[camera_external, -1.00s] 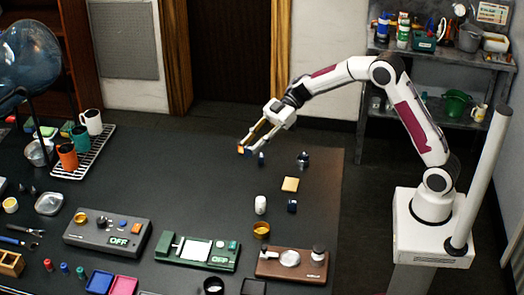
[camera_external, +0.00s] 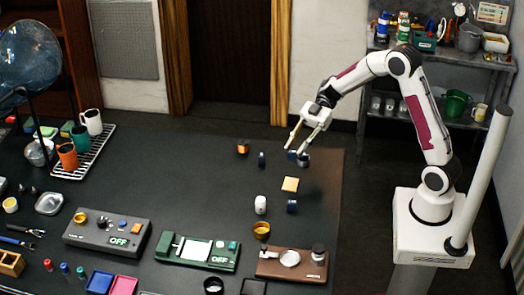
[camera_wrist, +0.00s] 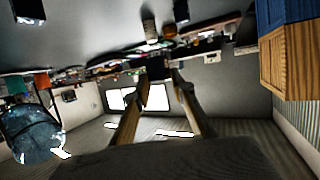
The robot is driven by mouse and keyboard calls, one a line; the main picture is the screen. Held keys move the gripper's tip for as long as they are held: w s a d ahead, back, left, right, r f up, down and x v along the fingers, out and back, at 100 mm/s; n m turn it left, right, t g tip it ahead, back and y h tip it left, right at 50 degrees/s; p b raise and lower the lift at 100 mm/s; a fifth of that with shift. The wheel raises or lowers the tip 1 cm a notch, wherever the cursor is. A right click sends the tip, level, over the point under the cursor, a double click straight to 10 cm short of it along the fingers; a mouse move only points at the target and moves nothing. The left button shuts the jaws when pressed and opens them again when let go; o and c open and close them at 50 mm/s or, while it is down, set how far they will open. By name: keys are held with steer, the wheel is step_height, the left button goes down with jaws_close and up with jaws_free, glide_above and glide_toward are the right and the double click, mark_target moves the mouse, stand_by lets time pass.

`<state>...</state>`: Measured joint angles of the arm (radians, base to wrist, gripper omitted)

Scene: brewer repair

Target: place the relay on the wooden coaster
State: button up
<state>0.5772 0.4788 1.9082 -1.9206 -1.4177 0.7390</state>
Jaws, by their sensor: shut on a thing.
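A small dark-blue block (camera_external: 292,155), which looks like the relay, is between my gripper's fingertips (camera_external: 297,153). My gripper is shut on it, above the back right of the table. In the wrist view, a dark block (camera_wrist: 154,67) shows at the fingertips (camera_wrist: 160,82); its details are too dark to read. The wooden coaster (camera_external: 290,184), a flat tan square, lies empty on the black table, nearer the camera than my gripper. I cannot pick it out in the wrist view.
A dark silver-topped part (camera_external: 304,161) stands right beside the held block in the picture. A blue part (camera_external: 261,159) and an orange-and-black part (camera_external: 243,147) stand to the left. A white cylinder (camera_external: 260,205) and another blue part (camera_external: 292,206) stand in front of the coaster.

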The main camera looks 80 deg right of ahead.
mark_target(294, 180)
steer(key=shift+f, duration=0.1)
steer(key=shift+f, duration=3.05)
jaws_close()
steer(key=shift+f, duration=1.9)
steer(key=shift+f, duration=0.1)
steer(key=o, duration=1)
jaws_free()
